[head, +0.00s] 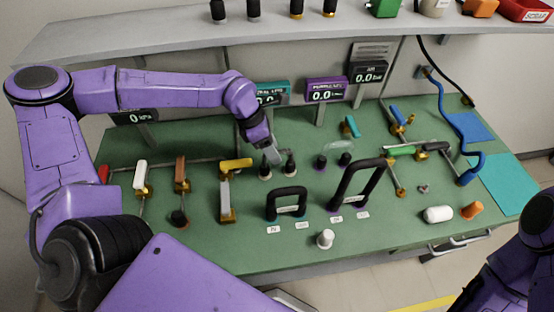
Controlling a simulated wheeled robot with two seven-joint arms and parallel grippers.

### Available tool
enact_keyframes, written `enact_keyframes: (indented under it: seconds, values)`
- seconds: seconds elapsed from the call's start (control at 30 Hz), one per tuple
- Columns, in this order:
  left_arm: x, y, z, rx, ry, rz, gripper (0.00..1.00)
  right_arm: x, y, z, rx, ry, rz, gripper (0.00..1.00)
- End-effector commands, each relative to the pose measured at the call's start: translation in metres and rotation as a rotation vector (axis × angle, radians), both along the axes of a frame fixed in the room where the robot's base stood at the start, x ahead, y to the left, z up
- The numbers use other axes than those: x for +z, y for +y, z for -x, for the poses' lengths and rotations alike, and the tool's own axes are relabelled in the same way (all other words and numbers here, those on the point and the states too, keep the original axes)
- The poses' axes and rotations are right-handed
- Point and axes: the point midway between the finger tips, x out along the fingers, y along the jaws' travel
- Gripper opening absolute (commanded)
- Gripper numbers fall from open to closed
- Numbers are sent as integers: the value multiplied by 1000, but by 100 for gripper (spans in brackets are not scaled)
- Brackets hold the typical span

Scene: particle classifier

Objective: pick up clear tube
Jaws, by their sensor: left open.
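A clear, arched tube (338,147) shows faintly above two dark fittings on the green bench, right of my left gripper. My left gripper (273,157) is open and points down over another pair of dark fittings (291,167). Its pale grey fingertips are small and overlap the fittings, so I cannot tell whether they touch anything or whether a clear piece is between them. My right gripper is out of view; only part of my right arm shows at the bottom right corner.
Two black looped tubes (287,191) (366,160) stand in front. Valves with white, brown and yellow handles (236,163) are at left. A white cylinder (438,214) and an orange piece (472,210) lie at right. Displays (326,90) and a shelf (290,38) stand behind.

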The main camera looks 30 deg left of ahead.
Motion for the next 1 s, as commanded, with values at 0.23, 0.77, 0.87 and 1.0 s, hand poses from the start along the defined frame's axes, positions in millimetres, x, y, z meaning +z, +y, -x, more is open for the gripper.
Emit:
enact_keyframes:
  seconds: [0.23, 0.77, 0.87, 1.0]
  values:
    - [-38, -14, -6, -2, 7, -2, 53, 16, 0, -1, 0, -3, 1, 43]
    - [-43, -15, -6, 1, 3, 0, 0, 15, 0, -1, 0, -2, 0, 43]
    - [-43, -15, -6, 0, 4, -1, 0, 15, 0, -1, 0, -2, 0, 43]
    - [-36, -15, -7, 1, 0, 0, 0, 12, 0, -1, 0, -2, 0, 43]
